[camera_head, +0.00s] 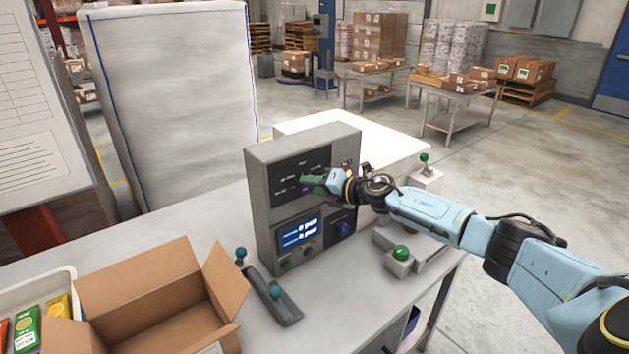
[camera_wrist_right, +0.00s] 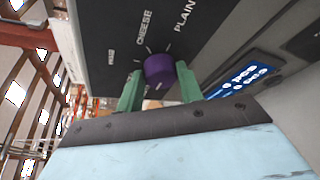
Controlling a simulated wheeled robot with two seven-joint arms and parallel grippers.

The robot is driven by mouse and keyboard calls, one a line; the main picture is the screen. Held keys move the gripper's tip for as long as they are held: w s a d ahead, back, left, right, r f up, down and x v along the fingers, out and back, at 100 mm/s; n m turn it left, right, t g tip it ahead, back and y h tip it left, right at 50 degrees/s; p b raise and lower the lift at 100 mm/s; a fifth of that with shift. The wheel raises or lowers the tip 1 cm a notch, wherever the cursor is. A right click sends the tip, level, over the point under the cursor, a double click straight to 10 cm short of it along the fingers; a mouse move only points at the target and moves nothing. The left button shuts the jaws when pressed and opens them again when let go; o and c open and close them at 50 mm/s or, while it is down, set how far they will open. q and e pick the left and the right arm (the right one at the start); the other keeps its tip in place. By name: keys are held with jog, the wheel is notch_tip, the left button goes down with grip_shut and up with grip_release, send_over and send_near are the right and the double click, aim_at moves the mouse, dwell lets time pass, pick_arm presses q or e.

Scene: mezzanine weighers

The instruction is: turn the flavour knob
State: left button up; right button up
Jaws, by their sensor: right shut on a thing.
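The flavour knob is a purple knob (camera_wrist_right: 159,70) on the dark upper panel of a grey control box (camera_head: 262,160). In the wrist view it sits between the two green fingers of my right gripper (camera_wrist_right: 160,88), which is shut on it. Labels PLAIN and CHEESE show around the knob, with another label partly legible. In the head view my right gripper (camera_head: 312,184) reaches the panel from the right and hides most of the knob. A lit blue display (camera_head: 299,232) and a blue knob (camera_head: 342,228) are below. My left gripper is not in view.
An open cardboard box (camera_head: 150,300) and a bin of coloured packets (camera_head: 40,322) are at the left. A lever unit with teal knobs (camera_head: 272,290) lies before the control box. A green button (camera_head: 400,252) stands at its right.

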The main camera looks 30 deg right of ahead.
dwell(0.5)
jog(key=o, duration=1)
jog(key=b+v, duration=0.3)
jog(key=v, duration=1)
jog(key=shift+s, duration=0.2)
